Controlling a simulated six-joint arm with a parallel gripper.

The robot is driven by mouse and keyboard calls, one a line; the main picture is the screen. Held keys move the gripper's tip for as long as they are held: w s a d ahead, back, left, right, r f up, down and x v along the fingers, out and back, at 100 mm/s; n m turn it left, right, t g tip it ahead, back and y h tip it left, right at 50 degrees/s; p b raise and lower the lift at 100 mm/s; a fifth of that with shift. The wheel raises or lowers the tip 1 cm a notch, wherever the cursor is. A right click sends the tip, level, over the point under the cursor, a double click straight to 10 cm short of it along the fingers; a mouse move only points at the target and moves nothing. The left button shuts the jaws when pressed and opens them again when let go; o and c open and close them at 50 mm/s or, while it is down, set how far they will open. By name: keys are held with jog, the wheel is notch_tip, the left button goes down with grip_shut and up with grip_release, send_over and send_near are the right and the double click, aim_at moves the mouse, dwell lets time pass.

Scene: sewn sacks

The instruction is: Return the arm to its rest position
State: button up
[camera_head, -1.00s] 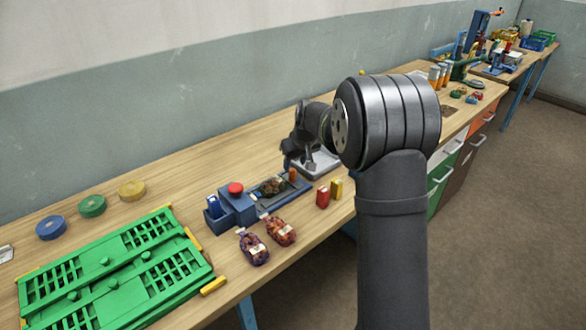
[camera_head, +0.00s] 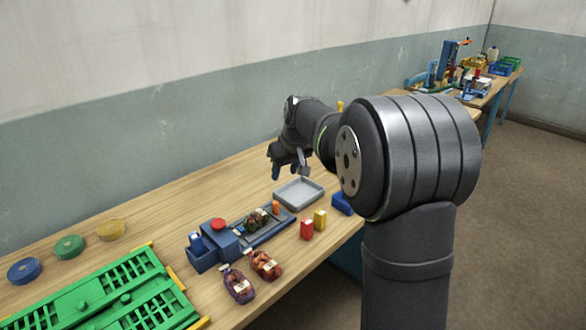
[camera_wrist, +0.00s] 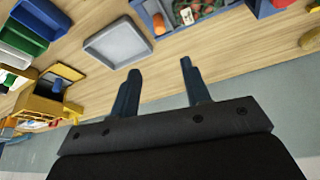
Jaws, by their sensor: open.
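My gripper (camera_wrist: 158,85) is open and empty in the wrist view, its two dark fingers apart above bare wooden table. In the head view my gripper (camera_head: 290,170) hangs above the workbench, behind the grey tray (camera_head: 299,193). The grey tray also shows in the wrist view (camera_wrist: 117,45), just beyond the fingers, and looks empty. My arm is raised and bent over the bench, and its big dark joint hides part of the bench to the right.
A blue device with a red button (camera_head: 218,225) holds a filled sack (camera_head: 257,220). Two filled sacks (camera_head: 238,286) (camera_head: 266,265) lie in front. Green slatted panels (camera_head: 110,300) and tape rolls (camera_head: 69,247) are at left.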

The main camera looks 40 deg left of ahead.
aim_at(276, 202)
jog(key=x, duration=1.7)
jog(key=shift+a+f, duration=0.1)
jog(key=shift+f, duration=0.15)
jog(key=shift+s, duration=0.25)
jog(key=shift+w+r, duration=0.1)
jog(key=shift+r, duration=0.05)
jog(key=shift+w+r, duration=0.25)
jog(key=v, duration=1.6)
jog(key=shift+d+r, duration=0.3)
jog(key=shift+s, duration=0.15)
